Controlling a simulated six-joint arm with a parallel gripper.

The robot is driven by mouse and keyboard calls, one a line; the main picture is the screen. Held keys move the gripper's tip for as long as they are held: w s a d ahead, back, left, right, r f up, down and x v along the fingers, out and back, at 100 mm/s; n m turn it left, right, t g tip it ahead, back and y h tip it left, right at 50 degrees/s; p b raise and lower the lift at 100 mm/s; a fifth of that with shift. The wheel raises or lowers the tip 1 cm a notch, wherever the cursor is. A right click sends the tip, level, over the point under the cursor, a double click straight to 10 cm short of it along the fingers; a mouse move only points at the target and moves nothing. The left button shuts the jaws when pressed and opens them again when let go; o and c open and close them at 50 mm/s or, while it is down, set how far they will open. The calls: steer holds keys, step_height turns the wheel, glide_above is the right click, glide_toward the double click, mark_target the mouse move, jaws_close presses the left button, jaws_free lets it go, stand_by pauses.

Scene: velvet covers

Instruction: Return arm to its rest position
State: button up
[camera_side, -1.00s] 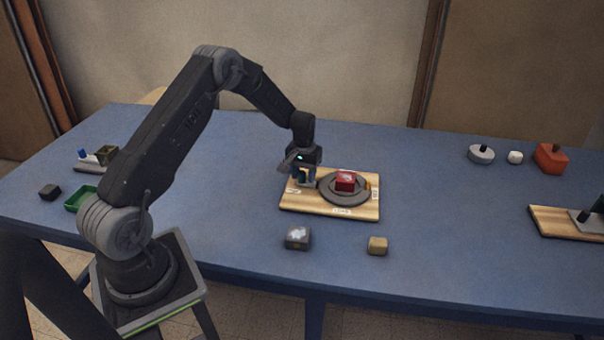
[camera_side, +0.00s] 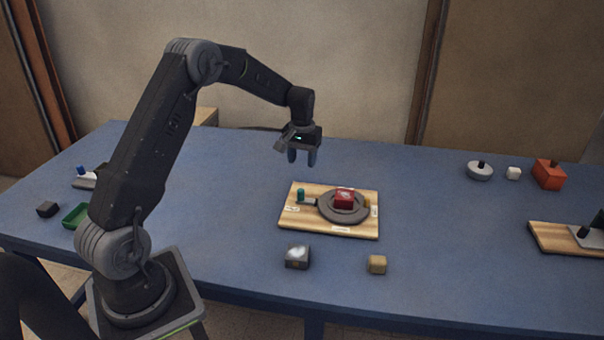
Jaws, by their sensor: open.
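My gripper (camera_side: 302,158) points down above the back edge of the wooden board, with its two fingers apart and nothing between them. The wooden board (camera_side: 296,221) lies on the blue table. On it is a round dark grey disc (camera_side: 342,216) with a red block (camera_side: 345,198) on top. A small green peg or handle (camera_side: 301,195) stands at the disc's left side, apart from my gripper. A yellow piece (camera_side: 366,201) shows at the disc's right edge.
Another wooden board (camera_side: 552,238) is at right. A green tray (camera_side: 75,215) and dark cube (camera_side: 47,209) are at left.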

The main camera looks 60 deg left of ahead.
steer(key=shift+r, duration=0.95)
steer(key=s+d+r+m+t, duration=0.3)
steer(key=s+d+r, duration=0.6)
steer(key=d+r, duration=0.45)
steer(key=s+d+r+m+t, duration=0.1)
steer(key=s+d, duration=0.3)
steer(key=s, duration=0.5)
steer(key=s+d+r+m+t, duration=0.1)
steer(key=s+d, duration=0.4)
steer(key=s, duration=0.5)
steer(key=shift+d+r+m+t, duration=0.15)
steer(key=shift+d+m+t, duration=0.15)
steer(key=shift+m, duration=0.6)
